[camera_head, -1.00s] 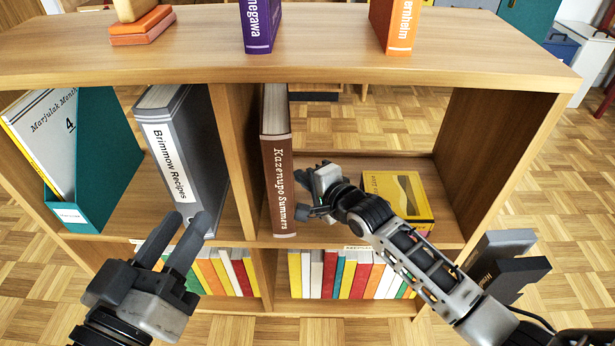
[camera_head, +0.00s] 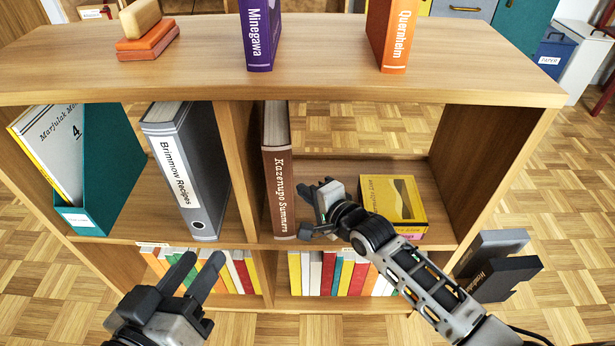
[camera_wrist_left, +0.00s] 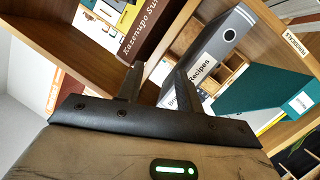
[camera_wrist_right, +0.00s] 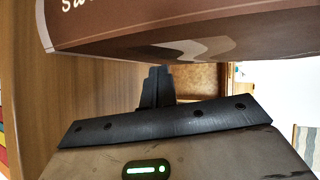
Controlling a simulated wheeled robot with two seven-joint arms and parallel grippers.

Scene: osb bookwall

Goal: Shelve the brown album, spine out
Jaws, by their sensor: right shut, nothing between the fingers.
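The brown album (camera_head: 279,195), "Kazenupo Summers", stands upright in the upper right compartment beside the central divider. Its lettered spine faces out, close to the shelf's front edge. It also shows in the left wrist view (camera_wrist_left: 148,28) and, large and close, in the right wrist view (camera_wrist_right: 190,30). My right gripper (camera_head: 306,194) is just right of the album inside the compartment, shut and empty; its fingers (camera_wrist_right: 157,88) are together. I cannot tell whether it touches the album. My left gripper (camera_head: 202,256) is open and empty in front of the lower left shelf.
A yellow box (camera_head: 395,202) stands right of my right gripper. A grey binder (camera_head: 188,170) and a teal magazine file (camera_head: 105,165) fill the left compartment. A purple book (camera_head: 260,35), an orange book (camera_head: 392,35) and stacked blocks (camera_head: 146,40) are on top. Several books line the lower shelf.

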